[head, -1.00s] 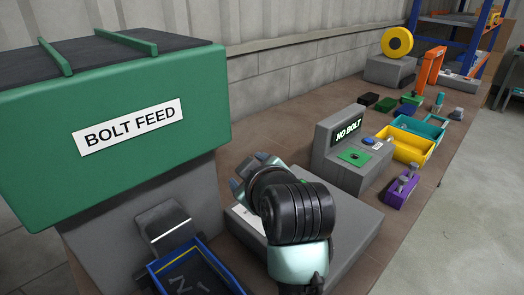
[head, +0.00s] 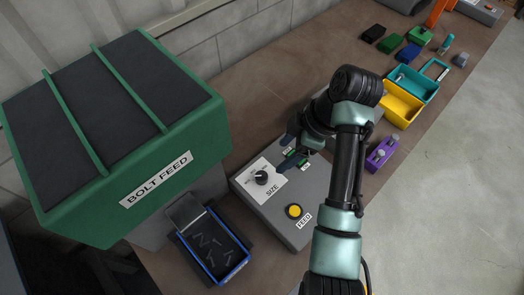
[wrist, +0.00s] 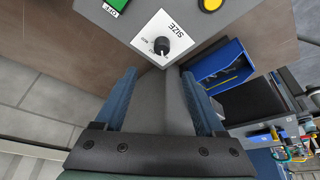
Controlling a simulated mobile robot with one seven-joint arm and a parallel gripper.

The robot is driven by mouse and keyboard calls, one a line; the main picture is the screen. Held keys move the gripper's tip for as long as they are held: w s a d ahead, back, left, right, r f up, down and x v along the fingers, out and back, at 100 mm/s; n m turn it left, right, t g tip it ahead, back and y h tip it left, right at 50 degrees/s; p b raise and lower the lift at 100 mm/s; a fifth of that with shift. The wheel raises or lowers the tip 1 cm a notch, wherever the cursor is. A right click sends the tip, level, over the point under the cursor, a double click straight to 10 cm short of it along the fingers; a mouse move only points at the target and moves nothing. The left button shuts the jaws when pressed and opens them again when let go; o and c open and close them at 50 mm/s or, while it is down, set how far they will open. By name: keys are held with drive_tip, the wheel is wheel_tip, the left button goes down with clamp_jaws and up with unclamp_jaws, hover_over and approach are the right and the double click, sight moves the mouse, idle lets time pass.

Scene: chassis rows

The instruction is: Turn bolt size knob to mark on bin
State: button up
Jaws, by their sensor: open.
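The black size knob (head: 261,177) stands on a white SIZE label (head: 277,185) on a grey control box (head: 270,212). A light pointer line shows on the knob in the wrist view (wrist: 161,45); I cannot read the label's small print. My gripper (head: 286,152) is open and empty, just right of and behind the knob, apart from it. In the wrist view the knob is beyond the fingertips (wrist: 158,74), roughly between them. A blue bin (head: 247,261) with several grey bolts sits under the feed chute; it also shows in the wrist view (wrist: 236,47). I cannot read a mark on it.
The green BOLT FEED hopper (head: 180,150) stands left of the box. A yellow FEED button (head: 294,211) is on the box's front right.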

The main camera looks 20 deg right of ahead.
sight(261, 176)
drive_tip(key=b+x, duration=0.3)
drive_tip(key=x, duration=0.2)
drive_tip(key=b+x, duration=0.3)
drive_tip(key=x, duration=0.3)
drive_tip(key=shift+s+a+f+b, duration=0.1)
drive_tip(key=shift+a+f+b, duration=0.1)
drive_tip(key=shift+a+b, duration=0.1)
drive_tip(key=shift+a+f, duration=0.2)
drive_tip(key=shift+f, duration=0.45)
clamp_jaws()
